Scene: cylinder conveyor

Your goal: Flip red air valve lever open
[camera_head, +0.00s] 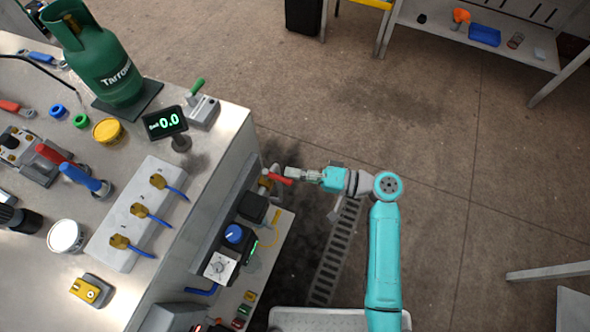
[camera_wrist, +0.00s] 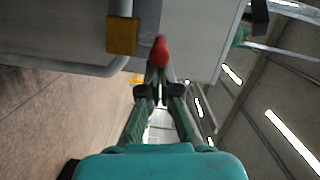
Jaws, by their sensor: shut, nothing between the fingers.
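The red air valve lever (camera_head: 281,179) sticks out from the brass valve (camera_head: 266,182) on the side of the workbench. My gripper (camera_head: 291,173) is shut and empty, with its fingertips right at the lever. In the wrist view the red lever end (camera_wrist: 159,51) shows just beyond the closed fingertips (camera_wrist: 158,70), and the brass valve body (camera_wrist: 122,36) is to its left. I cannot tell whether the fingertips touch the lever. The far part of the lever is partly hidden.
A blue knob (camera_head: 234,233) and a white dial panel (camera_head: 220,267) are on the bench side below the valve. A green gas bottle (camera_head: 100,60) and a display (camera_head: 165,122) stand on the bench top (camera_head: 195,160). The floor (camera_head: 480,150) to the right is mostly free.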

